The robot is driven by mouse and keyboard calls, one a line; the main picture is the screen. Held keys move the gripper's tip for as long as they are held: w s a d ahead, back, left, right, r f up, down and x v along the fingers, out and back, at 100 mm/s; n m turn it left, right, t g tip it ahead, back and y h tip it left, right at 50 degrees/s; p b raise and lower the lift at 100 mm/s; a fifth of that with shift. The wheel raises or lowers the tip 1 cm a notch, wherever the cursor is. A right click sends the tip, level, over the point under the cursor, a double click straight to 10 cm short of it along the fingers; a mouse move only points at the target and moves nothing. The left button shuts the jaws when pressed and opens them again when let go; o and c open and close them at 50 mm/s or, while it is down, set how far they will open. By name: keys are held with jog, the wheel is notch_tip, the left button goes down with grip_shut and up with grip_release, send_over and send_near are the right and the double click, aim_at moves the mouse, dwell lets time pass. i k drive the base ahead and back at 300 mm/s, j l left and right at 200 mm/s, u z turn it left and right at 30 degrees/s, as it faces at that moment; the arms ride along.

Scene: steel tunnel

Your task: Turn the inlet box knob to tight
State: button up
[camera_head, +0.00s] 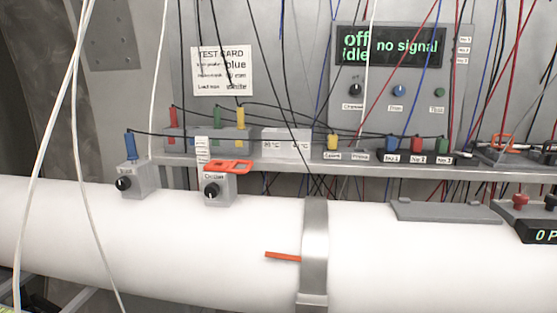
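Two small grey boxes with black knobs sit on top of the white pipe at the left. The left box (140,181) has a blue plug on top, a black knob (123,184) on its front and a short label. The right box (222,190) has a black knob (211,189) and an orange frame-shaped piece (229,167) on top. The labels are too small to read surely, so I cannot tell for certain which is the inlet box. The knobs' exact settings are also unclear. My gripper is not in view.
A steel shelf (345,163) with coloured plugs runs behind the white pipe (400,245). A panel (396,92) reads "off", "idle", "no signal". White cables (83,170) hang at the left.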

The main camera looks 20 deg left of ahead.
aim_at(124, 183)
jog(key=u, duration=1.4)
